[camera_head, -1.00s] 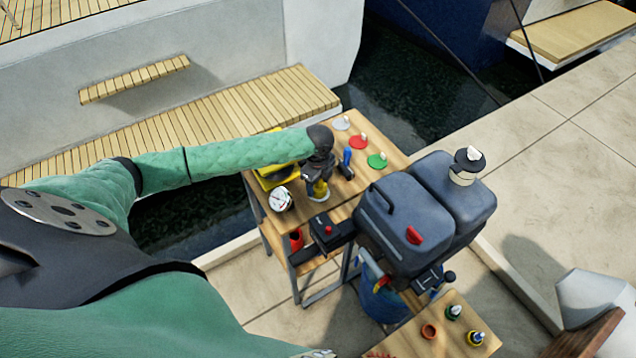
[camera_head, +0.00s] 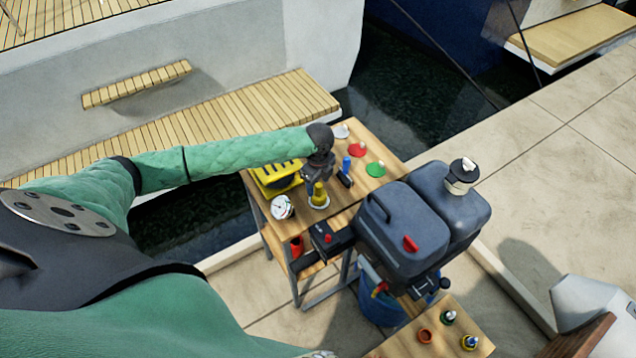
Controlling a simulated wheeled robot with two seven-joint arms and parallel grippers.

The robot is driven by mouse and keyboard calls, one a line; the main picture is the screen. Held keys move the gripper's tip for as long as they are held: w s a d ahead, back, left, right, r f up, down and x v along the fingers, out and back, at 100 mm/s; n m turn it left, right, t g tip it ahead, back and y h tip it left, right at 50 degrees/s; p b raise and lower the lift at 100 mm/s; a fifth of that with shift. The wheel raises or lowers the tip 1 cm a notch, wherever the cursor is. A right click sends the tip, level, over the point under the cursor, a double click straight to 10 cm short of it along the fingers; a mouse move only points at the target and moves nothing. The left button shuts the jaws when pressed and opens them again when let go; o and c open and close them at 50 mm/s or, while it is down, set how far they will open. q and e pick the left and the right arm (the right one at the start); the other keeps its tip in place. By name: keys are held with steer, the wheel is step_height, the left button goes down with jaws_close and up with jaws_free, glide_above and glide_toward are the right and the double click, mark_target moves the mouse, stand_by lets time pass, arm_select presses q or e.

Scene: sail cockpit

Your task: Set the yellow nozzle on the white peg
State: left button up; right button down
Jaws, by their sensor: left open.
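The yellow nozzle (camera_head: 319,196) stands upright on a pale round base on the wooden bench, right below my left gripper (camera_head: 318,177). The gripper points down, its jaws open at the nozzle's top; I cannot tell whether they touch it. A white disc with a short peg (camera_head: 341,131) is at the bench's far edge. Whether the pale base under the nozzle also has a white peg is hidden by the nozzle. My right gripper is not in view.
A red disc (camera_head: 358,150) and a green disc (camera_head: 376,169) carry pegs. A blue-handled tool (camera_head: 345,172), yellow case (camera_head: 272,180) and gauge (camera_head: 282,207) are near. A big dark engine-like body (camera_head: 405,215) stands at right; water lies behind the bench.

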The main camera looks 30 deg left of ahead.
arm_select(q)
steer(key=shift+r+p, duration=0.55)
steer(key=shift+r, duration=1.9)
